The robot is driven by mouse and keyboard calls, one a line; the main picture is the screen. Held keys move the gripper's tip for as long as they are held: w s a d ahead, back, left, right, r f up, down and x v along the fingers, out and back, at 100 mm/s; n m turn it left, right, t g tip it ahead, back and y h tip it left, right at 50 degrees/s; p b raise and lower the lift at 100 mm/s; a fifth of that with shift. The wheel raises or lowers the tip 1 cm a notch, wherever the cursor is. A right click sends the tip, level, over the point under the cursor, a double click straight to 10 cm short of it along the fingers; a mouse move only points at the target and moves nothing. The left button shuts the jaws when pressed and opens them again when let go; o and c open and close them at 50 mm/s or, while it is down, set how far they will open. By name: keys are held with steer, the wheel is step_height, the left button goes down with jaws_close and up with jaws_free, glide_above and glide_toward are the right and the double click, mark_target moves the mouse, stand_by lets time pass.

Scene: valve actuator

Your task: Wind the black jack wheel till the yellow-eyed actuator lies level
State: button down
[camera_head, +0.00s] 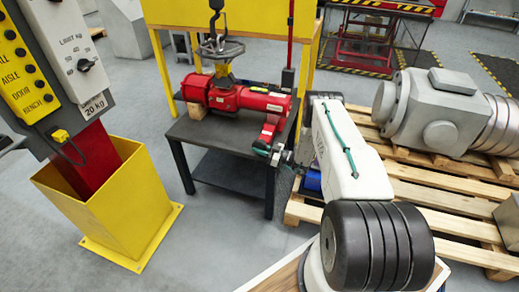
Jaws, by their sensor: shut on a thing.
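The red actuator (238,98) lies across a dark table, with a yellow part (223,70) on top near its middle. From this angle I cannot tell for sure whether it lies level. A dark ring-shaped wheel (221,49) with a hook over it is above the actuator. My gripper (264,149) is at the table's right front corner, just below the actuator's right end, and is shut. What it holds seems to be the black jack wheel, but that is too small and too hidden by my gripper to make out.
The dark table (181,131) stands under a yellow frame (160,67). A yellow bin-like base (125,215) with a control panel (72,50) stands at left. A wooden pallet (425,185) bears a grey machine (436,112) at right. Grey floor between table and yellow base is clear.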

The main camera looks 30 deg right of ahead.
steer(key=c, duration=1.2)
jaws_free()
steer(key=shift+c, duration=0.2)
steer(key=shift+v, duration=3.85)
steer(key=shift+f, duration=0.1)
